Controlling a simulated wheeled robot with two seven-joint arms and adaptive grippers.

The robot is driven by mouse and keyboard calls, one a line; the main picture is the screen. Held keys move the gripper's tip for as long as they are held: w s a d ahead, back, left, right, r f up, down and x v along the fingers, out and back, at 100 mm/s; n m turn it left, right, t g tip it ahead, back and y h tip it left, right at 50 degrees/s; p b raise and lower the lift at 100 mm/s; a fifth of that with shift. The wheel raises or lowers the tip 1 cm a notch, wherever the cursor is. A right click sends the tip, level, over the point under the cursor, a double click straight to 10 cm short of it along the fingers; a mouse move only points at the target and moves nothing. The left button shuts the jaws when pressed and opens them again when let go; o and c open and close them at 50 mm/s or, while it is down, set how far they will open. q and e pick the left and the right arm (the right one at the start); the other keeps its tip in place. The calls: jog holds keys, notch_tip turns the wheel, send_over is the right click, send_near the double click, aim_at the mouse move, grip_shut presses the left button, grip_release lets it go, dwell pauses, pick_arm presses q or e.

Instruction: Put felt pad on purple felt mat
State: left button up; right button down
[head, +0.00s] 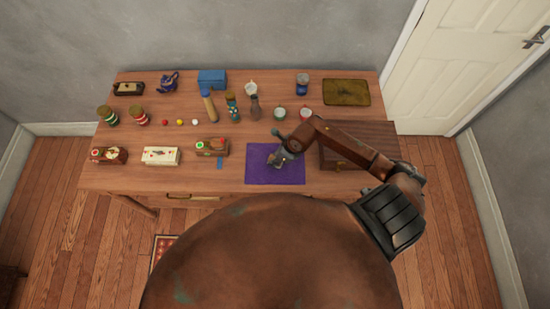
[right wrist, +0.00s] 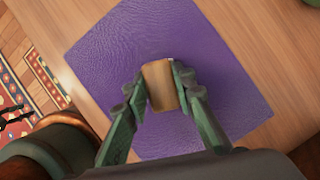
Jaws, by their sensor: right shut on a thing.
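The purple felt mat (head: 292,176) lies flat near the front of the wooden table, and it fills much of the right wrist view (right wrist: 115,55). My right gripper (head: 276,160) is over the mat in the head view. In the right wrist view, my right gripper (right wrist: 160,88) is shut on a small tan block-like piece, which I take as the felt pad (right wrist: 159,85). The pad appears over the middle of the mat; I cannot tell whether it touches the mat. My left gripper is not in view.
A brown wooden case (head: 345,158) stands right of the mat. A decorated box (head: 211,147) and a blue strip (head: 220,163) are to its left. A patterned rug (right wrist: 32,82) lies on the floor.

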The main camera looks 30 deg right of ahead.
jog(key=c, duration=1.5)
grip_release()
jog(key=shift+o, duration=0.2)
jog(key=v, duration=1.2)
jog(key=shift+w+a, duration=0.1)
